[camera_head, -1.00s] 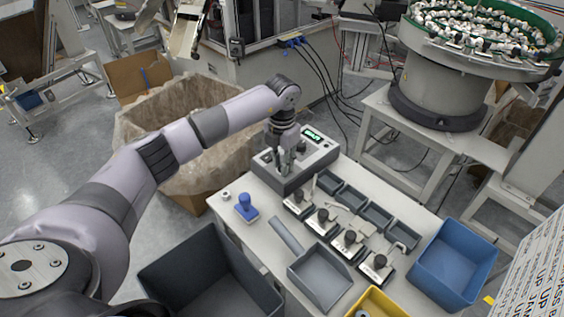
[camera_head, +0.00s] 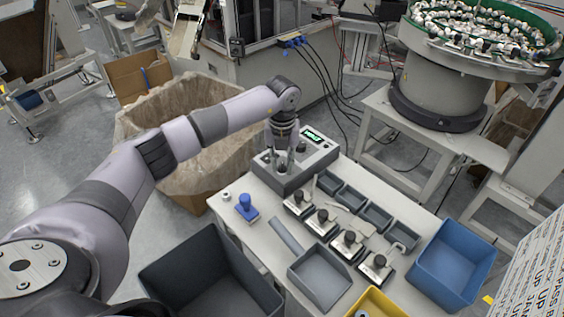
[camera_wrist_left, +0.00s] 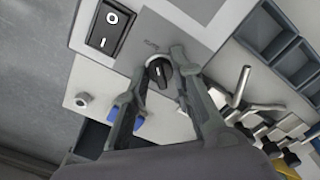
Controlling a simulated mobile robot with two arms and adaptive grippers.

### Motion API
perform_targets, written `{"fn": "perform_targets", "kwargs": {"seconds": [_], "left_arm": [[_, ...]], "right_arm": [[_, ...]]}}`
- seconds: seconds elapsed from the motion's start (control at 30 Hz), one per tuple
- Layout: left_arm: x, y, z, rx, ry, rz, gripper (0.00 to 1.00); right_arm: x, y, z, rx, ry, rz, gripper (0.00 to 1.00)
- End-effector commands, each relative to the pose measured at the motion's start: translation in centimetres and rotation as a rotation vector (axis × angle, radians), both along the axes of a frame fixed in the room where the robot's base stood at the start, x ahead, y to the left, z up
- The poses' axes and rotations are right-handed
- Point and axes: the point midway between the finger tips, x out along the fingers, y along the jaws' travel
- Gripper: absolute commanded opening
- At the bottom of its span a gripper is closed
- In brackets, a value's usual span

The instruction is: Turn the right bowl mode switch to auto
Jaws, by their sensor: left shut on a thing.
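A grey control box (camera_head: 318,165) with a green-lit display (camera_head: 313,136) stands at the far left end of the white table. My left gripper (camera_head: 283,165) points down at the box's top. In the left wrist view, a black rotary switch (camera_wrist_left: 159,72) with a pale mark sits between the tips of my left gripper (camera_wrist_left: 160,76), which is shut on it. The pale mark runs roughly up and down in that view. Small lettering above the switch is too blurred to read. The gripper hides the switch in the head view. My right gripper is not in view.
A rocker switch (camera_wrist_left: 110,28) is beside the rotary switch. A blue-handled stamp (camera_head: 246,207), several black-knobbed fixtures and grey trays (camera_head: 321,277) occupy the table. A blue bin (camera_head: 452,262) is at right. A bowl feeder (camera_head: 440,85) stands behind on its own stand.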

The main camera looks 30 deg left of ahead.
Motion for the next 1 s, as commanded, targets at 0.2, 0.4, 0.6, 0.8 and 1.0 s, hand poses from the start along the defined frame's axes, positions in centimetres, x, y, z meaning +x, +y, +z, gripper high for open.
{"fn": "perform_targets", "kwargs": {"seconds": [0.2, 0.4, 0.6, 0.8, 1.0], "left_arm": [[0.04, -0.04, 0.05, -0.001, -0.002, 0.016, 0.00], [0.05, -0.03, 0.05, -0.001, -0.002, 0.017, 0.00], [0.05, -0.04, 0.05, -0.001, -0.002, 0.016, 0.29], [0.04, -0.03, 0.03, 0.000, -0.001, 0.016, 0.42], [0.02, -0.02, 0.02, 0.000, -0.001, 0.015, 0.43]], "right_arm": [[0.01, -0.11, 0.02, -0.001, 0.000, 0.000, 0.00], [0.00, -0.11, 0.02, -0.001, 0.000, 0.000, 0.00], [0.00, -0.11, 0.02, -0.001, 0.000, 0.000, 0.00], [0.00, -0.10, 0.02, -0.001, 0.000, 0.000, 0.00], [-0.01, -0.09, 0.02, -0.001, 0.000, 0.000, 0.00]]}}
